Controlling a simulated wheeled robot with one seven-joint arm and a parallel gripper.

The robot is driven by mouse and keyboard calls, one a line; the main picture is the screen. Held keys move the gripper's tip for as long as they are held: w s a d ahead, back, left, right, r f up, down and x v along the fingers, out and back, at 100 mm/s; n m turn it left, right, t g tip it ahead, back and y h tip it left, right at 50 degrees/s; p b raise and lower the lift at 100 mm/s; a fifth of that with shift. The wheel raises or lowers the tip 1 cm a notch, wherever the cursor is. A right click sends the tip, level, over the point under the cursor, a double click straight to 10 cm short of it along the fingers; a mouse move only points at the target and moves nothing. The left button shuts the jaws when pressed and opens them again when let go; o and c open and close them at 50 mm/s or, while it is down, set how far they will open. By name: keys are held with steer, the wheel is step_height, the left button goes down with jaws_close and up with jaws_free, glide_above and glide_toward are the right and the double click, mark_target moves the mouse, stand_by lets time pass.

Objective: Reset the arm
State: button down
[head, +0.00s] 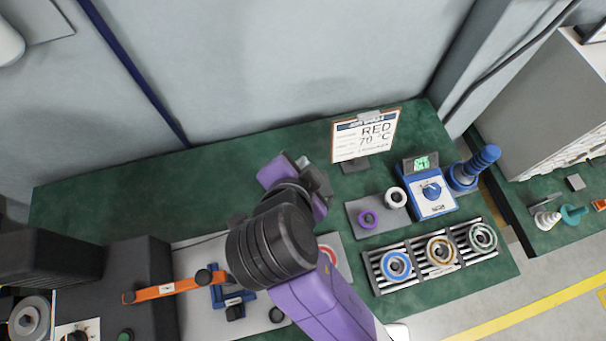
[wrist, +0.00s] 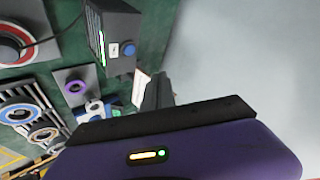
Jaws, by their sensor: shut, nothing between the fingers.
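My gripper (head: 314,178) is raised over the middle of the green bench in the head view, at the end of my bent purple and black arm. It is left of the sign stand and holds nothing. In the wrist view, my gripper's dark fingers (wrist: 156,92) are together beyond the black edge of the purple hand. The fingers look small in the head view, and the wrist hides part of the bench below.
A slatted rack (head: 376,287) holds three rings. A purple ring (head: 368,219) lies on a grey plate. An orange bar (head: 165,290) is left. The back left bench is clear.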

stand_by(0.6)
steer(key=w+a+r+n+t+y, duration=0.3)
steer(key=a+r+n+y, duration=0.15)
steer(key=a+n, duration=0.2)
steer(key=s+d+f+n+t+h+b, duration=0.1)
steer(key=s+d+f+n, duration=0.1)
steer(key=s+d, duration=1.1)
steer(key=s+d+f+n+t+h+b, duration=0.1)
steer(key=s+d+f+n+h+b, duration=0.1)
steer(key=s+d, duration=1.2)
steer(key=shift+d+f+t, duration=0.15)
steer(key=shift+f+t, duration=0.15)
steer(key=shift+f, duration=0.3)
